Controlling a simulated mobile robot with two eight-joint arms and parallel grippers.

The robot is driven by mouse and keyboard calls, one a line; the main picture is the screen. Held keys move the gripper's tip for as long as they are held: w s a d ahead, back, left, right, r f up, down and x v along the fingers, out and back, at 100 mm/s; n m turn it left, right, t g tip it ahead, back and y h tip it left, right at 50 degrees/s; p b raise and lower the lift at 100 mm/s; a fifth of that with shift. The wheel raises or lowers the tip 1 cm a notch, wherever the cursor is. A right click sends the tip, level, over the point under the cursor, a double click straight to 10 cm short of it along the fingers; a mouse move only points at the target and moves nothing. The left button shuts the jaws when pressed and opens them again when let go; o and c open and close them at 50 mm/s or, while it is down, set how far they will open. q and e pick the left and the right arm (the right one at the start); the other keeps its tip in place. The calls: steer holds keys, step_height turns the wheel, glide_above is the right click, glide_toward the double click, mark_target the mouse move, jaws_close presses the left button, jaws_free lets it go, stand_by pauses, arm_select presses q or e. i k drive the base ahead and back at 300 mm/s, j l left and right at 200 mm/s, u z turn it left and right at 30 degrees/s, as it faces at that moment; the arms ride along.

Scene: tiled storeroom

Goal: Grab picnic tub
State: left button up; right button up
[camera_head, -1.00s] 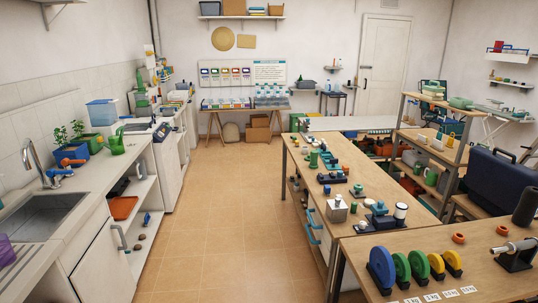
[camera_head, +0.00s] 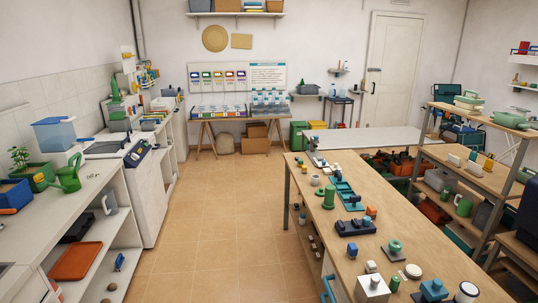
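I cannot tell for certain which thing is the picnic tub. A translucent blue tub with a pale lid (camera_head: 56,134) stands upright on the left counter, near the wall. A grey bin (camera_head: 307,88) sits on a small shelf at the back wall. Green lidded containers (camera_head: 511,119) stand on top of the wooden rack at the right. Neither of my grippers is in view.
A tiled floor aisle (camera_head: 225,220) runs clear between the left counter (camera_head: 85,190) and the long wooden workbench (camera_head: 410,225). A green watering can (camera_head: 66,176) stands in front of the blue tub. A trestle table (camera_head: 238,113) stands at the back.

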mark_target(315, 180)
steer(key=i, duration=1.65)
steer(key=i+z, duration=0.1)
steer(key=i, duration=0.7)
steer(key=i+j+z, duration=0.15)
steer(key=i, duration=0.6)
steer(key=i+j+z, duration=0.1)
steer(key=z, duration=0.15)
